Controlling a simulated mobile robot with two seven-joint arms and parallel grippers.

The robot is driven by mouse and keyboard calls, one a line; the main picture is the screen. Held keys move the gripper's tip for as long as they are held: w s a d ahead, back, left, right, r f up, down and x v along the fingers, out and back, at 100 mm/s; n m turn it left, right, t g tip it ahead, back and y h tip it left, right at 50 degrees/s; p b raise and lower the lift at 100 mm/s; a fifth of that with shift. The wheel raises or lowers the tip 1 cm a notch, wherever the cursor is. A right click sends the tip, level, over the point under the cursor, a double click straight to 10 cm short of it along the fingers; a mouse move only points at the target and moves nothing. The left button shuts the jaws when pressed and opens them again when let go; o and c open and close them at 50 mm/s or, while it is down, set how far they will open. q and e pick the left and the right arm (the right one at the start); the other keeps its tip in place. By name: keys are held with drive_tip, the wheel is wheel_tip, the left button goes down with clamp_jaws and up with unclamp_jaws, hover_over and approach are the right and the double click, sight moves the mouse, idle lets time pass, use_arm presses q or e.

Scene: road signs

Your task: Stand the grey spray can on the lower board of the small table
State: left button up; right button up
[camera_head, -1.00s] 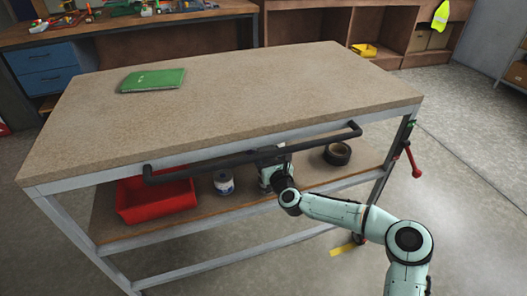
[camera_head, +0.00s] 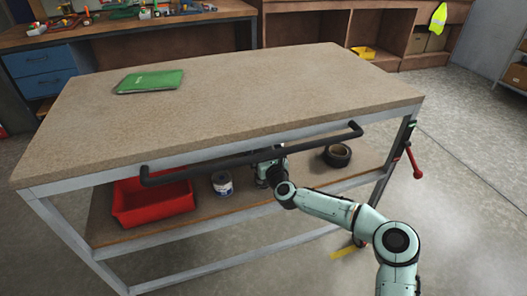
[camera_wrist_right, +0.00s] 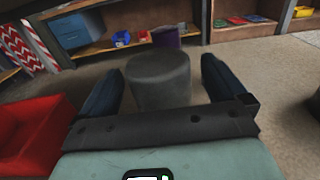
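A grey cylinder, which looks like the grey spray can (camera_wrist_right: 160,84), stands between the two fingers of my right gripper (camera_wrist_right: 160,70) in the right wrist view. A narrow gap shows between the can and the fingers, so the gripper looks open around it. In the head view my right gripper (camera_head: 267,165) reaches under the tabletop, over the lower board (camera_head: 205,212) of the small table (camera_head: 250,100). The can is hidden there behind the handle and my wrist. I cannot tell whether its base touches the board. My left gripper is not in view.
On the lower board are a red bin (camera_head: 150,203), a small white-and-blue can (camera_head: 222,184) and a roll of black tape (camera_head: 337,155). A black handle (camera_head: 255,152) runs along the table's front edge. A green book (camera_head: 149,81) lies on the top.

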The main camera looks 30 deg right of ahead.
drive_tip(key=shift+r, duration=0.2)
drive_tip(key=p+v, duration=0.3)
drive_tip(key=v, duration=0.9)
drive_tip(key=s+a+f+n+g+y, duration=0.3)
drive_tip(key=a+f+n, duration=0.55)
drive_tip(key=f, duration=0.25)
drive_tip(key=s+a+f+n+g+y, duration=0.3)
drive_tip(key=a+f+n, duration=0.4)
drive_tip(key=a+f, duration=0.3)
drive_tip(key=s+a+f+n+g+y, duration=0.2)
drive_tip(key=s+a+f+n+g, duration=0.15)
drive_tip(key=s+f+n, duration=0.55)
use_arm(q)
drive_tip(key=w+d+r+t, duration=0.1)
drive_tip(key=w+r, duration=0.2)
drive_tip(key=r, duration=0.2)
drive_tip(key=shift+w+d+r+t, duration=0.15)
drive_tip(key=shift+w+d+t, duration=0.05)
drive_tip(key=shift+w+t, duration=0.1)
use_arm(e)
drive_tip(key=s+d+f+n+g+h, duration=0.1)
drive_tip(key=s+f+n+g, duration=0.4)
drive_tip(key=s, duration=0.9)
wheel_tip(320, 180, down, 2)
drive_tip(key=d+n, duration=0.1)
drive_tip(key=n, duration=0.3)
drive_tip(key=shift+f+h, duration=0.2)
drive_tip(key=shift+h, duration=0.1)
